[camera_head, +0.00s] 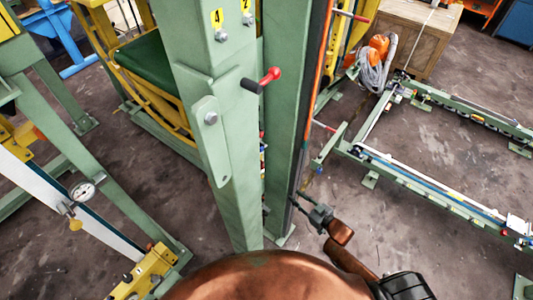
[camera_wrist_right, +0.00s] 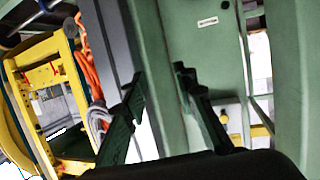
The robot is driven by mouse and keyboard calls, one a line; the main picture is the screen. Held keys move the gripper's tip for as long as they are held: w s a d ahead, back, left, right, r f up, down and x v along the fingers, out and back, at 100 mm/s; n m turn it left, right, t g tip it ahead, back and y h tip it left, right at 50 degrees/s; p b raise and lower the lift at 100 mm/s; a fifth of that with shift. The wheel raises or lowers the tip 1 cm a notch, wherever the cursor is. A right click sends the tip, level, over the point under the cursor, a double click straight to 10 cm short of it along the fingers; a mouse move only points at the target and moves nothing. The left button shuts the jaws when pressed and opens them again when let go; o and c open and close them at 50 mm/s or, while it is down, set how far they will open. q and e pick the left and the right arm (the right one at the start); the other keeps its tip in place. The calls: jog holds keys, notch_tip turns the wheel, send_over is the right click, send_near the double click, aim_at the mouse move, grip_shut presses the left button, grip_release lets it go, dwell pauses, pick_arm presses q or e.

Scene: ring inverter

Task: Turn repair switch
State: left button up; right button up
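A lever with a red knob (camera_head: 270,75) and a black end sticks out from the front green post (camera_head: 215,110) in the head view. I cannot tell for sure which part is the repair switch. My right gripper (camera_head: 303,207) is low beside the rear green post (camera_head: 287,110), to its right. In the right wrist view the two dark fingers of my right gripper (camera_wrist_right: 160,72) are spread apart. A green post edge (camera_wrist_right: 165,115) shows between them; I cannot tell whether they touch it. My left gripper is not in view.
Green rails (camera_head: 430,185) lie low on the right. A wooden crate (camera_head: 408,35) and an orange-and-grey cable coil (camera_head: 375,65) stand at the back. A gauge (camera_head: 83,191) sits on the left frame. Bare floor (camera_head: 400,235) shows at the lower right.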

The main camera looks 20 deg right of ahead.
aim_at(263, 163)
pick_arm(q)
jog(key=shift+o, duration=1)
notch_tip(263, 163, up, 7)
jog(key=p, duration=0.4)
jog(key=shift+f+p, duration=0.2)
jog(key=shift+p, duration=0.15)
pick_arm(e)
jog(key=a+r+n+y, duration=0.1)
jog(key=a+r+y, duration=0.25)
jog(key=r, duration=0.75)
jog(key=a+r+n+y, duration=0.2)
jog(key=a+r, duration=0.3)
jog(key=r, duration=0.6)
jog(key=shift+t, duration=0.3)
jog(key=p+x, duration=0.1)
jog(key=x, duration=0.5)
jog(key=shift+w+r, duration=0.1)
jog(key=shift+w, duration=0.35)
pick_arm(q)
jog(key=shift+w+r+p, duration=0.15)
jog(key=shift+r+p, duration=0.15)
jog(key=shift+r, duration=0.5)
pick_arm(e)
jog(key=shift+x, duration=0.8)
jog(key=shift+c, duration=0.2)
grip_shut()
